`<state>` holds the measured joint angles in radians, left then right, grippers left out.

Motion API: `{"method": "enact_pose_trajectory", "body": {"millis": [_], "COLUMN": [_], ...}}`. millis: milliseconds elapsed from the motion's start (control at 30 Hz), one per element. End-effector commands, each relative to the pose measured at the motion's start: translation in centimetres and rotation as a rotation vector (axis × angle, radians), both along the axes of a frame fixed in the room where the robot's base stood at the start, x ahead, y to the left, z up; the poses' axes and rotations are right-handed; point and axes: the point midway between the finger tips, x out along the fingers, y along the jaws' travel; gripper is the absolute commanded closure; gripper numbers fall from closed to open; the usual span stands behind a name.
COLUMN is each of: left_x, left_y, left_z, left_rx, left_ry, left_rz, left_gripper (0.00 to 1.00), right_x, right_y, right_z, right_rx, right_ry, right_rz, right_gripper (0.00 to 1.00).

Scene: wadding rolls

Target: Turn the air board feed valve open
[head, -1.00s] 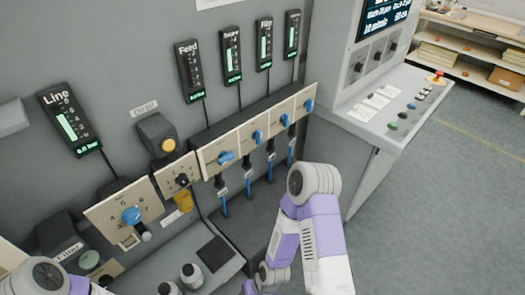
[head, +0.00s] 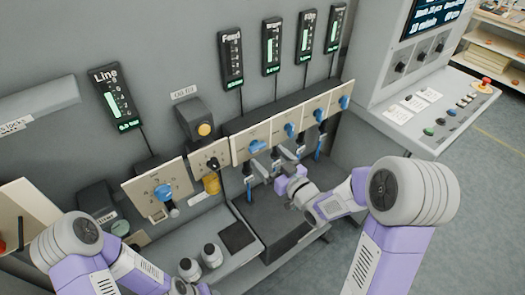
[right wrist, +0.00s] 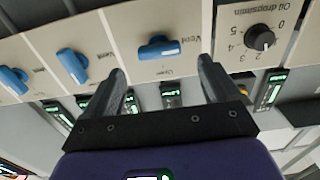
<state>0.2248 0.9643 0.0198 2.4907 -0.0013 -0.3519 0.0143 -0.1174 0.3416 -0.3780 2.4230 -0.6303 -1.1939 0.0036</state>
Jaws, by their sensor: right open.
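The feed valve is the first blue handle (head: 257,146) in the row of cream plates, below the Feed gauge (head: 231,58). Its handle lies roughly crosswise, along the row. In the right wrist view the blue handle (right wrist: 157,48) is ahead, beyond and between the two fingertips, on a plate whose lettering is upside down. My right gripper (head: 272,160) is open and empty in front of the plate, just below the handle; its fingers (right wrist: 160,78) show apart in the wrist view. No contact with the handle is visible. My left arm shows at lower left, but its gripper is not visible.
Several similar blue handles (head: 289,130) continue to the right. A black dial (head: 212,164) marked oil drops stands on the left, beside the Line valve (head: 163,192). A ledge with two small jars (head: 211,254) lies below. A control desk (head: 425,115) stands at right.

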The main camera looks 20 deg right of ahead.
Motion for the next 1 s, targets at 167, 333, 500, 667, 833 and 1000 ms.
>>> {"method": "enact_pose_trajectory", "body": {"millis": [167,333,500,667,833,1000], "left_x": [0.0,0.0,0.0,0.0,0.0,0.0], "left_y": [0.0,0.0,0.0,0.0,0.0,0.0], "left_z": [0.0,-0.1,0.0,0.0,0.0,0.0], "left_rx": [0.000,0.000,0.000,0.000,0.000,0.000], "left_ry": [0.000,0.000,0.000,0.000,0.000,0.000], "left_rz": [0.000,0.000,0.000,0.000,0.000,0.000], "left_gripper": [0.57,0.57,0.57,0.57,0.57,0.57], "right_x": [2.5,3.7,3.9,3.8,3.8,3.8], "right_y": [1.0,1.4,1.4,1.4,1.4,1.4], "right_z": [-0.1,-0.1,0.0,-0.1,-0.1,-0.1], "right_rx": [-0.002,-0.001,0.000,0.000,0.000,0.000], "right_ry": [0.000,0.002,0.003,0.003,0.003,0.003], "right_rz": [0.001,0.000,-0.001,-0.001,-0.001,-0.001], "right_gripper": [0.11,0.11,0.11,0.18,0.44,0.67]}}
